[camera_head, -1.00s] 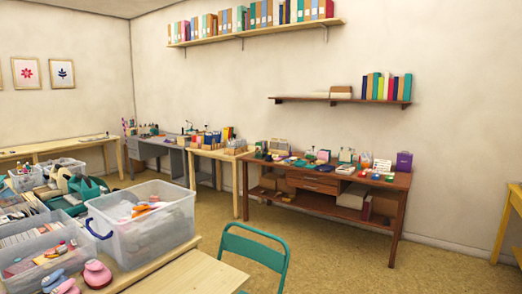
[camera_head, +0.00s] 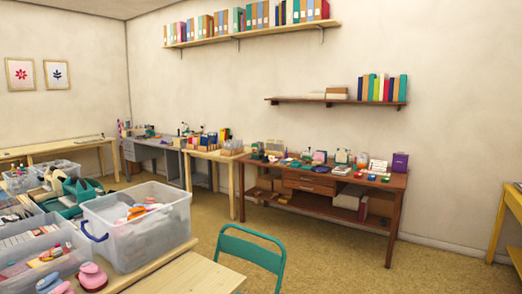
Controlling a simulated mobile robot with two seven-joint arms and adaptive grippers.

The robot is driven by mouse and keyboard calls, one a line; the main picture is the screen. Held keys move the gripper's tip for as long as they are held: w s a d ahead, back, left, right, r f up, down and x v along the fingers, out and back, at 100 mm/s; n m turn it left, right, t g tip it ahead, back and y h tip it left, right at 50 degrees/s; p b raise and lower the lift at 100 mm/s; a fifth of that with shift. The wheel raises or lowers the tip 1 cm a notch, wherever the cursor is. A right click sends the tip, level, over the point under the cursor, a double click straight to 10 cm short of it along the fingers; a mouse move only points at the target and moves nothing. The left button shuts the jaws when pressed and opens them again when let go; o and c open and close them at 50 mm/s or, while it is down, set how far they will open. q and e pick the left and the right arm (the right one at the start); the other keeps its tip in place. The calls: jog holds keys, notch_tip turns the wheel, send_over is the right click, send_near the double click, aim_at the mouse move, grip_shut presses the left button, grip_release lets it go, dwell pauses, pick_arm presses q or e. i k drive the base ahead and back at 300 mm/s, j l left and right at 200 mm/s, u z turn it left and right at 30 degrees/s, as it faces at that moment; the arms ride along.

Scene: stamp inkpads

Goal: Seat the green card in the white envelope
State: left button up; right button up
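I cannot make out a green card or a white envelope in the head view. A small upright white item (camera_head: 378,166) stands near the right end of the dark brown desk (camera_head: 400,180), too small to identify. Several small green items lie on the same desk, also too small to tell apart. Neither of my grippers shows.
A clear plastic bin (camera_head: 135,240) stands on a light wooden table (camera_head: 200,275) at the lower left, beside other bins and pink stamps (camera_head: 92,277). A teal chair (camera_head: 252,248) stands in front. The floor (camera_head: 340,255) between chair and desk is clear.

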aim_at(278, 147)
jog(key=i+l+z, duration=0.6)
jog(key=i+z, duration=0.2)
jog(key=i, duration=0.15)
jog(key=i+z, duration=0.4)
jog(key=i, duration=0.15)
jog(key=i+u, duration=0.15)
jog(key=i, duration=0.65)
jog(key=i+l+u, duration=0.15)
jog(key=i, duration=0.7)
jog(key=i+u, duration=0.4)
jog(key=i, duration=0.15)
jog(key=i+u, duration=0.45)
jog(key=i+l+u, duration=0.4)
jog(key=i, duration=0.2)
jog(key=i+j, duration=0.25)
jog(key=i, duration=0.15)
jog(key=i+j+u, duration=0.1)
jog(key=i+j, duration=0.45)
jog(key=i, duration=0.25)
jog(key=i+j+u, duration=0.15)
jog(key=i, duration=0.25)
jog(key=i+j+z, duration=0.25)
jog(key=i+j, duration=0.1)
jog(key=j, duration=0.1)
